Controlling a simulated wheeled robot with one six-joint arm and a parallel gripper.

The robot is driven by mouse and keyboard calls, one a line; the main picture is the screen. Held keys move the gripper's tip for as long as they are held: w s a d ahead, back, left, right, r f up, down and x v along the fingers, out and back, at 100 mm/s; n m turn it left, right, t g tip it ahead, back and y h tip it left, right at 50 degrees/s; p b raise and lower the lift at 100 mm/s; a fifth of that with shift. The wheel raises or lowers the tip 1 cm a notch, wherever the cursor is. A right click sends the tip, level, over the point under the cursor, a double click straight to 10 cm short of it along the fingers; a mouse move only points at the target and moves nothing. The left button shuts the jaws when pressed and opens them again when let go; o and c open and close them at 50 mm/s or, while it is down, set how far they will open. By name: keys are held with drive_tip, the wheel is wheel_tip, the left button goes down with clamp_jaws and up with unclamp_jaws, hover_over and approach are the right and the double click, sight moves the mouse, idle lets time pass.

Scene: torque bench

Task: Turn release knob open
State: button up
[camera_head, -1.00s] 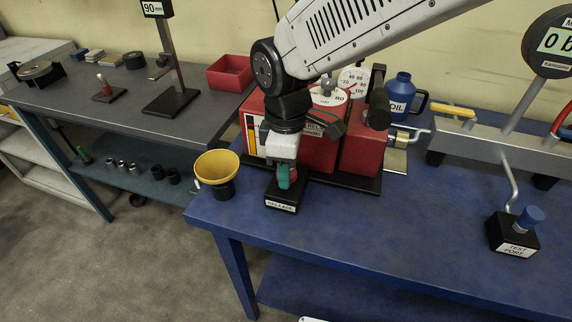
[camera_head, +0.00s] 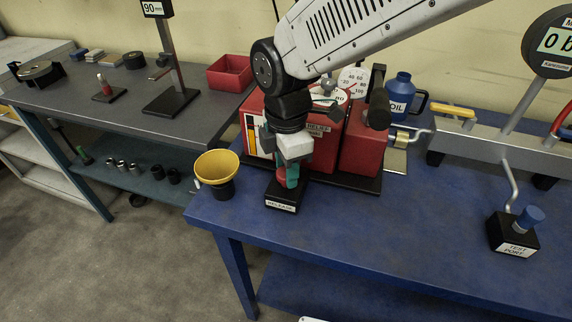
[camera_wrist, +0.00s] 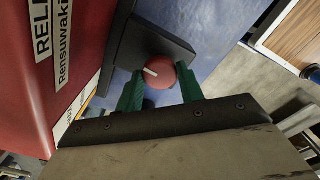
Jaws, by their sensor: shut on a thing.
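The release knob is red and round, with a pale pointer line on its top. It sits on a black block (camera_head: 281,197) labelled RELEASE, at the front left of the blue bench. In the wrist view the knob (camera_wrist: 160,72) lies between the two green fingers of my gripper (camera_wrist: 160,92). In the head view my gripper (camera_head: 288,179) points down over the block, shut on the knob (camera_head: 281,175). The fingers hide part of the knob there.
A red pump unit (camera_head: 318,150) with gauges stands right behind the block. A yellow funnel (camera_head: 216,166) in a black holder stands close on the left. A blue oil can (camera_head: 400,95) and a test port block (camera_head: 513,234) are to the right. The bench front is clear.

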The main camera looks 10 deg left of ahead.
drive_tip(key=shift+r, duration=0.1)
drive_tip(key=o, duration=1)
wheel_tip(320, 180, up, 8)
drive_tip(key=shift+f, duration=0.1)
